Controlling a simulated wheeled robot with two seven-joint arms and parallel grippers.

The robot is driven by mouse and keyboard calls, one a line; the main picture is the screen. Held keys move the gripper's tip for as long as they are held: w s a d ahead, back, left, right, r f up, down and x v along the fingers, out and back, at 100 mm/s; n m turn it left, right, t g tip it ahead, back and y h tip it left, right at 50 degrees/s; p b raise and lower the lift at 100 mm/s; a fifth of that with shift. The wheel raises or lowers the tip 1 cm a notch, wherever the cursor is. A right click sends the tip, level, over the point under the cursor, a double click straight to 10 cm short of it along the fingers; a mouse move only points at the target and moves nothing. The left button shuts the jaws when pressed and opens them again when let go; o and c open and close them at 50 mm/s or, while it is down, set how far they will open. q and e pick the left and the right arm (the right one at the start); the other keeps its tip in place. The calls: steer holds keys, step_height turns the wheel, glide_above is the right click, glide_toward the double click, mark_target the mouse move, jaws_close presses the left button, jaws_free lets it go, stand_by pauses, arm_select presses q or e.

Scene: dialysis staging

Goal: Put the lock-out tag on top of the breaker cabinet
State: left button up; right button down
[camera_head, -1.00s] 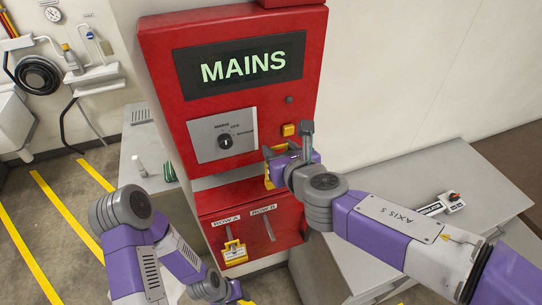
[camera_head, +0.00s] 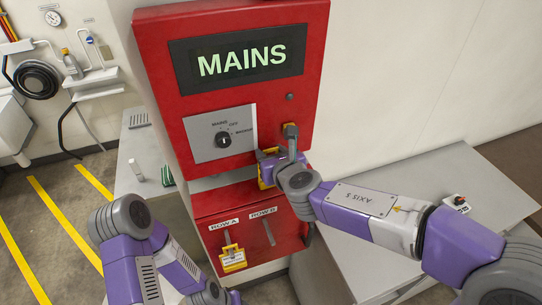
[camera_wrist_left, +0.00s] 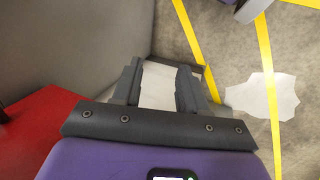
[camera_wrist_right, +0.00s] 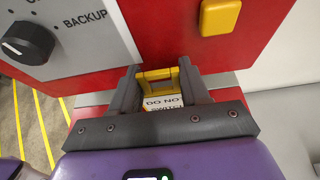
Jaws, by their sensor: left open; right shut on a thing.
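The red breaker cabinet (camera_head: 160,100) with the MAINS sign fills the middle of the head view; its upper edge is near the picture's top. My right gripper (camera_wrist_right: 158,85) is shut on a yellow lock-out tag (camera_wrist_right: 160,75) lettered "DO NOT". The tag also shows in the head view (camera_head: 265,172), partly hidden by the gripper, in front of the cabinet below the dial panel. I cannot tell whether it touches the cabinet. My left gripper (camera_wrist_left: 158,88) is open and empty, low down, with its fingers above a pale surface.
A yellow button (camera_wrist_right: 220,15) sits above my right gripper. Grey benches stand left (camera_head: 143,150) and right (camera_head: 410,165) of the cabinet.

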steer(key=shift+s, duration=0.1)
steer(key=shift+f, duration=0.15)
steer(key=c, duration=0.5)
jaws_free()
